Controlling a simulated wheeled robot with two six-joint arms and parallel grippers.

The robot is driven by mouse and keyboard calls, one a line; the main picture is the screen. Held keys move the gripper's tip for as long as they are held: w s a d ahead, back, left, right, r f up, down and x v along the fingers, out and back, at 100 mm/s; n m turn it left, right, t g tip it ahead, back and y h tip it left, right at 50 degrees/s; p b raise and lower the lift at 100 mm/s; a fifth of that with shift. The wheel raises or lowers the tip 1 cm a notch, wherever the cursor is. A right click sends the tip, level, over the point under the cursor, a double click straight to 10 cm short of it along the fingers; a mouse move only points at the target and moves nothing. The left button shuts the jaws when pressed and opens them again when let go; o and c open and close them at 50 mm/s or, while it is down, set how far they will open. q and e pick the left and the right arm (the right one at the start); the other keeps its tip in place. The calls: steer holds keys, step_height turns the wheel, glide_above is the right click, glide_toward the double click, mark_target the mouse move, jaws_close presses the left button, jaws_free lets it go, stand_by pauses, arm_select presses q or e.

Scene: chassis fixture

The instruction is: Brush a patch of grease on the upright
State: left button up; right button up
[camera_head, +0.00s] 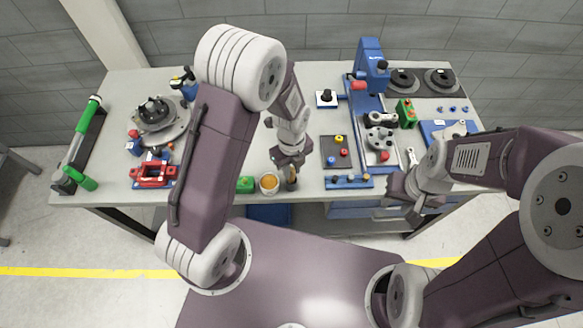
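A small cup of orange-yellow grease (268,182) stands at the table's front edge. A dark and brown brush-like piece (292,178) shows just right of the cup, directly below my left gripper (288,161). The gripper points down; its fingertips are too small to tell whether they are closed on that piece. A metal part with a dark hub (152,112), possibly the upright, sits on a round grey base at the left. My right gripper (404,207) hangs by the front edge at the right, its fingers apart and nothing seen between them.
A red fixture (153,174) and a green block (246,184) are near the front edge. A green-handled tool (88,113) lies far left. A blue press (370,70), a dark tray (336,153) and black discs (441,79) occupy the right half. My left arm hides the table's middle.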

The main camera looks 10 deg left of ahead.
arm_select(q)
jaws_close()
steer(key=shift+w+a+r+p, duration=0.1)
steer(key=shift+r+p, duration=0.5)
step_height(320, 180, up, 6)
steer(key=p, duration=0.5)
steer(key=shift+r+p, duration=0.2)
steer(key=shift+p, duration=0.2)
steer(key=shift+f, duration=0.1)
stand_by(1.9)
